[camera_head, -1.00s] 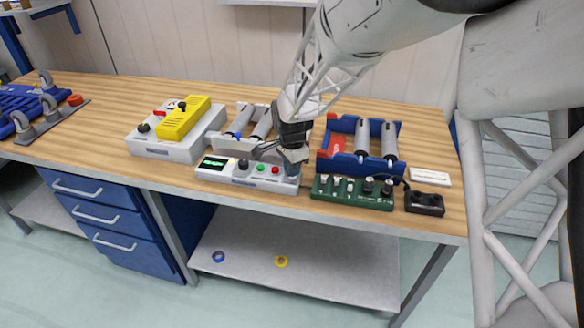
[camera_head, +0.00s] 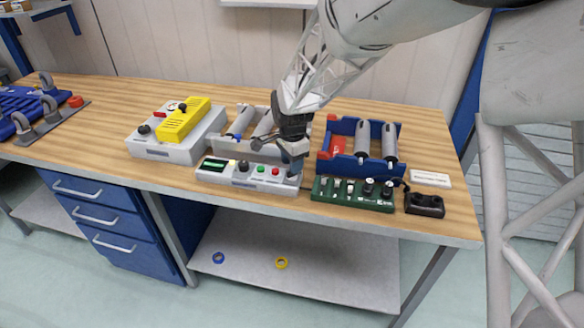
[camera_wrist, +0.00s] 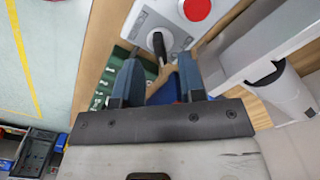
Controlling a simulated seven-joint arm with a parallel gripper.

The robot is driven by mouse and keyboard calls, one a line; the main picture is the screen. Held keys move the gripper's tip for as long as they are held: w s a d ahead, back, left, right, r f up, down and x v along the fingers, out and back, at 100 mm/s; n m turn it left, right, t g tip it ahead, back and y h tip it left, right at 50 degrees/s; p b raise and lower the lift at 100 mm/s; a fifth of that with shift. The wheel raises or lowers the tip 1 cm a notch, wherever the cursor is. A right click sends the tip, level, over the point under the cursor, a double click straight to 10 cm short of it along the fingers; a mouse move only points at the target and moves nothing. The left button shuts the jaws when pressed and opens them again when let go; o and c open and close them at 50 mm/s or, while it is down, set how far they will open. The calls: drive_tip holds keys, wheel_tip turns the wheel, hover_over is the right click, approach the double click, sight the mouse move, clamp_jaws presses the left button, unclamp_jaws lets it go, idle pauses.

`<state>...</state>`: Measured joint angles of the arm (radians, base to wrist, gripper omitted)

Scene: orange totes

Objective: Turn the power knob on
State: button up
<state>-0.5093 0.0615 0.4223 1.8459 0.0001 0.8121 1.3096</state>
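The white control box (camera_head: 246,184) stands near the table's front edge in the head view, with a green-lit screen, a black knob, a green button and a red button. My gripper (camera_head: 294,158) is over its right end and hides part of it. In the wrist view the box's pale panel (camera_wrist: 180,38) shows a slim black knob (camera_wrist: 159,44) and a large red button (camera_wrist: 196,9). My gripper (camera_wrist: 160,60) is open there, its two blue-grey fingers apart. The knob lies ahead of the gap between the fingertips. Contact cannot be told.
A green panel (camera_head: 335,200) with switches and knobs stands just right of the box. Behind are a blue tray (camera_head: 345,165) and a grey tray (camera_head: 232,145) holding rollers. A grey unit with a yellow pendant (camera_head: 186,120) is left. The table's back is clear.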

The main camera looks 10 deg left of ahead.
sight(294, 177)
drive_tip(key=shift+r, duration=2.45)
drive_tip(key=shift+d, duration=0.1)
drive_tip(key=s+d+r+n, duration=0.1)
drive_tip(key=s+d+r, duration=0.3)
drive_tip(key=d, duration=0.3)
drive_tip(key=s+d+r+n+t, duration=0.1)
drive_tip(key=s+d+r+n, duration=0.1)
drive_tip(key=s+d+r, duration=0.35)
drive_tip(key=s+d+r+n, duration=0.1)
drive_tip(key=s+d+r, duration=0.15)
drive_tip(key=d, duration=0.65)
drive_tip(key=s+d+n, duration=0.2)
drive_tip(key=s+d, duration=0.4)
drive_tip(key=s, duration=0.4)
drive_tip(key=s+d+n+t, duration=0.1)
drive_tip(key=s+d+n, duration=0.2)
drive_tip(key=s+d, duration=0.4)
drive_tip(key=s, duration=0.3)
drive_tip(key=shift+s+r+t, duration=0.15)
drive_tip(key=shift+r+t, duration=0.05)
drive_tip(key=shift+t, duration=0.1)
